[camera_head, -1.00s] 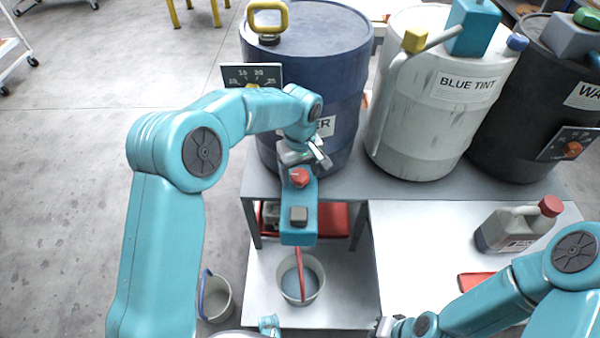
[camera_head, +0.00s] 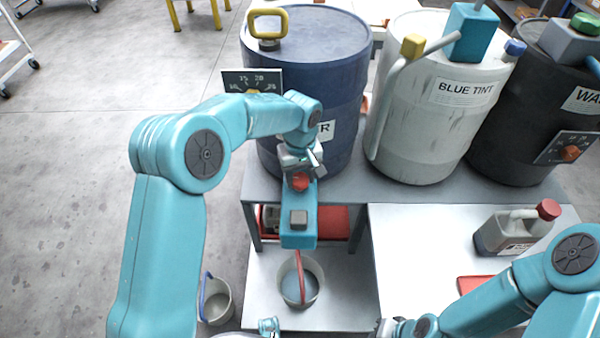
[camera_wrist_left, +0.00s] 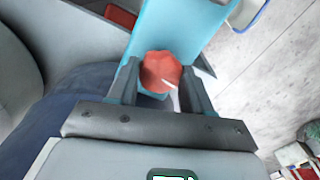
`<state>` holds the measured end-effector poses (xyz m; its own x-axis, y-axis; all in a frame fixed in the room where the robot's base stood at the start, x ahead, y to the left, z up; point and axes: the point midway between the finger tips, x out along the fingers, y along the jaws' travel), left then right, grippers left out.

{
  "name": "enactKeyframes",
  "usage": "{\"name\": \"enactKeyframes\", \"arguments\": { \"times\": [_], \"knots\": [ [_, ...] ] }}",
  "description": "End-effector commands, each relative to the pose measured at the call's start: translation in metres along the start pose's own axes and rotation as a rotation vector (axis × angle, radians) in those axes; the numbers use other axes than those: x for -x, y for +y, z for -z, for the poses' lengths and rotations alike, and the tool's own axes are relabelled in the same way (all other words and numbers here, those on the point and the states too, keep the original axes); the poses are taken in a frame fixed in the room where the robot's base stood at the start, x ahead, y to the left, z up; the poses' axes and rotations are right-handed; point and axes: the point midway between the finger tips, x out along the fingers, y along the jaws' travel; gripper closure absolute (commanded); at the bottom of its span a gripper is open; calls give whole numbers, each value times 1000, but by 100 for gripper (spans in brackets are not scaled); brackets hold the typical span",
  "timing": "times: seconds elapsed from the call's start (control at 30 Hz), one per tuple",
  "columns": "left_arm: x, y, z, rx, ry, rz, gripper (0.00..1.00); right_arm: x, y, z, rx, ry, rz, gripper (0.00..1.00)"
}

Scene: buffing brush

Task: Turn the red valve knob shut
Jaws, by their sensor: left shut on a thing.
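The red valve knob (camera_head: 299,182) sits on the teal valve block (camera_head: 298,238) in front of the dark blue drum. My left gripper (camera_head: 299,174) is over it from behind, partly covering it in the head view. In the left wrist view the knob (camera_wrist_left: 161,72) lies between the two fingers, with a pale mark on it, and the gripper is shut on it. My right gripper (camera_head: 384,329) is at the bottom edge of the head view, and its fingers are too cut off to read.
A bucket (camera_head: 301,285) with a red handle stands below the valve block. The blue drum (camera_head: 305,60), the white BLUE TINT drum (camera_head: 425,110) and a black drum (camera_head: 512,120) stand on the grey bench. A red-capped jug (camera_head: 510,232) is at the right.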

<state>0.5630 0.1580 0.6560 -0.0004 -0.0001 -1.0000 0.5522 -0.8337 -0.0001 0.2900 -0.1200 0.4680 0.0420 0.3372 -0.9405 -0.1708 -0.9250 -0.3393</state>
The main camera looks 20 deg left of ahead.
Motion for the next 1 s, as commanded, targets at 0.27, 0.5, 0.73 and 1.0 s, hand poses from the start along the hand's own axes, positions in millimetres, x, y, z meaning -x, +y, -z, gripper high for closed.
{"name": "enactKeyframes", "arguments": {
  "times": [0.27, 0.5, 0.73, 1.0],
  "knots": [
    [3, 0, 0, -243, 0, 0, 81, 16, -6, 0, 0, 0, 0, 100],
    [3, 0, 1, -471, 1, -1, 81, 26, -10, 0, 0, 0, 0, 100],
    [3, -1, 1, -690, 2, 0, 81, 35, -13, -1, 0, 0, 0, 100],
    [3, -1, 1, -946, 3, 0, 81, 44, -16, -1, 0, 0, 0, 100]
  ]
}}
